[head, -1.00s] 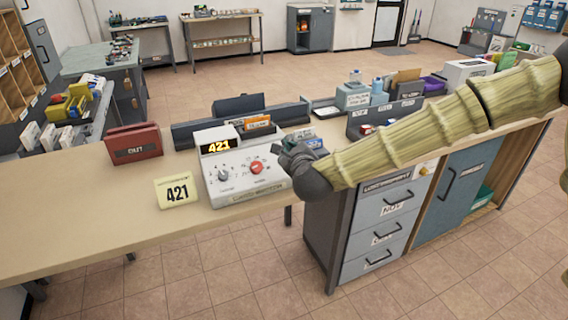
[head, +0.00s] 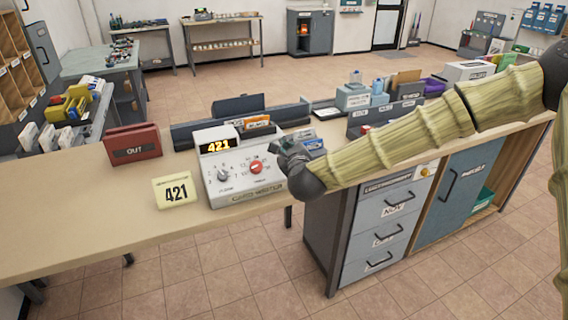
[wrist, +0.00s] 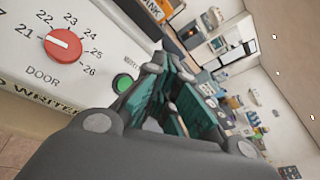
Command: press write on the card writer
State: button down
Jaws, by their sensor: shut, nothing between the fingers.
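The card writer (head: 235,187) is a white sloped box on the desk, with a lit display (head: 218,146) reading 421. A small dial (head: 223,175) and a red knob (head: 256,166) sit on its face. In the wrist view the red door knob (wrist: 62,45) has its white mark towards 21. A round green button (wrist: 123,83) lies beside it, near a partly hidden label. My gripper (head: 284,152) is shut and empty at the writer's right edge. In the wrist view its fingers (wrist: 165,78) are just right of the button, with a small gap in the picture.
A yellow card (head: 175,191) reading 421 stands left of the writer, and a red OUT tray (head: 133,146) behind it. Card holders (head: 257,124) stand close behind the writer. Boxes and bottles crowd the desk to the right. The desk's left part is clear.

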jog(key=shift+w+a+f+b, duration=0.2)
jog(key=shift+w+f+b, duration=0.25)
jog(key=shift+f, duration=0.25)
jog(key=shift+w+a+f+b, duration=0.15)
jog(key=shift+w+f+b, duration=0.2)
jog(key=shift+f, duration=0.3)
jog(key=shift+w+a+f+b, duration=0.2)
jog(key=shift+w+f+b, duration=0.15)
jog(key=shift+w+f, duration=0.25)
jog(key=shift+f, duration=0.2)
jog(key=shift+w+a+f+b, duration=0.1)
jog(key=shift+f+b, duration=0.15)
jog(key=shift+b, duration=0.2)
jog(key=shift+w+a+f+b, duration=0.1)
jog(key=shift+w+f+b, duration=0.1)
jog(key=shift+f+b, duration=0.1)
dwell(0.9)
jog(key=shift+s+r, duration=0.1)
jog(key=shift+r, duration=0.05)
jog(key=shift+s+d+r, duration=0.2)
jog(key=shift+s+r, duration=0.1)
jog(key=shift+r, duration=0.2)
jog(key=s+r, duration=0.1)
jog(key=r+p, duration=0.1)
jog(key=s+d+r+p, duration=0.1)
jog(key=r, duration=0.1)
jog(key=shift+s, duration=0.3)
dwell(0.5)
